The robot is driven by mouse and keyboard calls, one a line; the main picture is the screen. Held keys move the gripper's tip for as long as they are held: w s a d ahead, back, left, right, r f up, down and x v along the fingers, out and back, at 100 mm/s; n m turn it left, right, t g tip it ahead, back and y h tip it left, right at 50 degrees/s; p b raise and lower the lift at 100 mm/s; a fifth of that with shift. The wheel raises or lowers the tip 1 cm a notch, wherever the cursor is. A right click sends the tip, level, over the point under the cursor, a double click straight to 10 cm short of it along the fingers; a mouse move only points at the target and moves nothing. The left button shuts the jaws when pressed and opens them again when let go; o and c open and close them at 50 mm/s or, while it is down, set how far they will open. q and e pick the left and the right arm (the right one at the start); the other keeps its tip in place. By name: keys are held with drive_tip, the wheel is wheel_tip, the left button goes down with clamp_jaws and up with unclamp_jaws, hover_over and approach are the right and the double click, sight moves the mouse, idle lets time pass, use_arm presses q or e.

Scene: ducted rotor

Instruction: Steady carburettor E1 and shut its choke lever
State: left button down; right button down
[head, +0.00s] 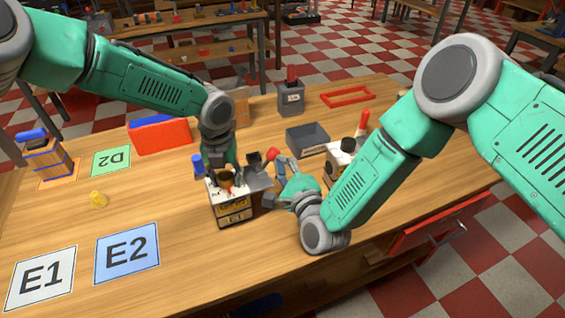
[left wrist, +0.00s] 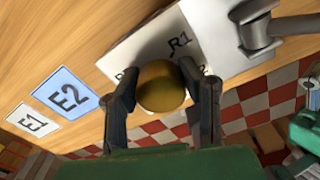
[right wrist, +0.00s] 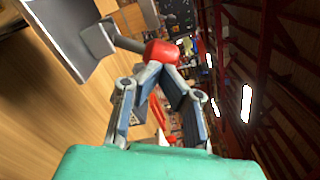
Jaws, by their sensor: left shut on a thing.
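A boxy carburettor (head: 232,207) with a pale top and a yellowish front label stands on the bench. Its E1 identity cannot be read; the left wrist view shows "R1" on its pale top (left wrist: 150,45). My left gripper (head: 228,178) is shut on a round brass piece (left wrist: 161,86) on that top. A lever with a red knob (head: 273,153) rises at its right side. It also shows in the right wrist view (right wrist: 161,52). My right gripper (right wrist: 162,76) is partly open, its tips close together just short of the knob. Contact cannot be told.
White E1 (head: 41,278) and blue E2 (head: 127,253) mats lie empty at the left. A grey tray (head: 308,139) and another boxy unit (head: 338,160) stand right.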

drive_tip(key=shift+s+a+r+n, duration=0.15)
drive_tip(key=shift+a+r+n, duration=0.2)
drive_tip(key=shift+n, duration=0.55)
idle(1.0)
